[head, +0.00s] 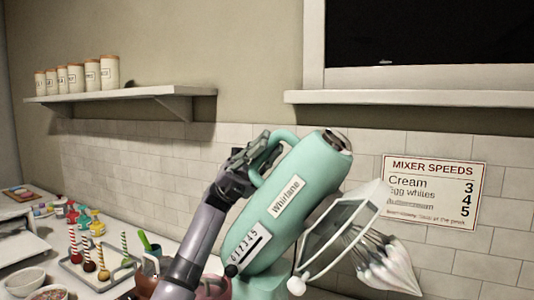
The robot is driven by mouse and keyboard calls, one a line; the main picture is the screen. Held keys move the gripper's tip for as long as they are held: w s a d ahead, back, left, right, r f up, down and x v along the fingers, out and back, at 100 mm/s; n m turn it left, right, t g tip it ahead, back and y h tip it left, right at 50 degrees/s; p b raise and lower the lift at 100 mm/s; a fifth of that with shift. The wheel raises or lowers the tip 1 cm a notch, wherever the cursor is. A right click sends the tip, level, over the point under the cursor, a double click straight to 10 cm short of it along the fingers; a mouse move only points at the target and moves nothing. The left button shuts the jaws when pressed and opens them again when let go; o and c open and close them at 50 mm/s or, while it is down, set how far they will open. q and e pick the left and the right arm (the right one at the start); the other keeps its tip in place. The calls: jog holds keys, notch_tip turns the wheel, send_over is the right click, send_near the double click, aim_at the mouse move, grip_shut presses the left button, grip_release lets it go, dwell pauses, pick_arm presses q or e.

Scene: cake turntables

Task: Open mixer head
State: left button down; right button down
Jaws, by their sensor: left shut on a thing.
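The mint-green mixer head (292,200) is tilted up steeply, its nose with a dark round end at the top right. It bears a "Whirlane" label and a speed scale. A green handle (283,138) loops from its upper left side. My left gripper (262,150) is shut on this handle, with the arm coming up from the bottom. A whisk (375,262) coated in white cream hangs from the head at the right, beside a clear angular guard (338,225). The mixer's base is mostly out of frame or hidden. My right gripper is out of view.
A tray (92,276) with striped cake pops stands left of my arm. Bowls (25,281) sit at the lower left. A wall shelf (130,95) with several canisters (108,72) is at the upper left. A speed sign (432,190) hangs behind the whisk.

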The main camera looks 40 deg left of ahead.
pick_arm(q)
jog(key=shift+d, duration=0.1)
jog(key=c, duration=1.5)
grip_release()
jog(key=shift+f, duration=0.1)
jog(key=v, duration=1.2)
jog(key=shift+r, duration=0.25)
